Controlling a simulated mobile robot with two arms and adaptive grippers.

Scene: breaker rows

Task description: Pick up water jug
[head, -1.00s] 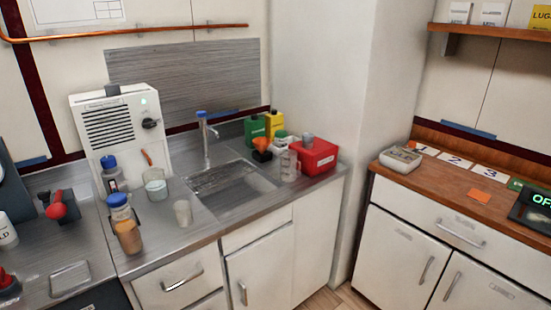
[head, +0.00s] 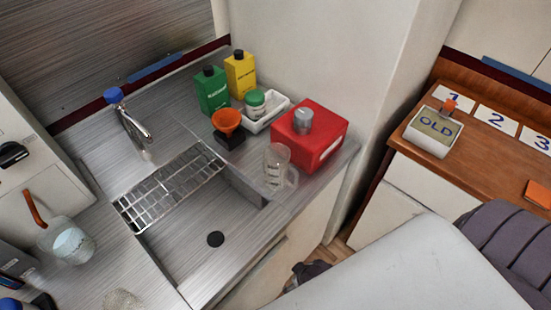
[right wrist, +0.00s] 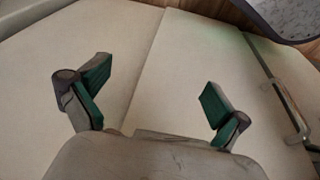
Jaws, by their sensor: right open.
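A clear jug with a handle (head: 278,167), which I take for the water jug, stands upright on the counter right of the sink in the head view. It is just in front of the red box. My right gripper (right wrist: 155,97) is open and empty in the right wrist view, its green-padded fingers spread wide in front of pale cabinet doors. The jug is not in that wrist view. My right arm comes into the head view from the lower right, below the counter edge. My left gripper is not in view.
A red box (head: 312,137), an orange funnel (head: 227,121), a white tray (head: 267,117), and green (head: 211,92) and yellow (head: 240,74) bottles crowd the jug's far side. The sink (head: 200,225) lies left. A cabinet handle (right wrist: 289,108) shows in the wrist view.

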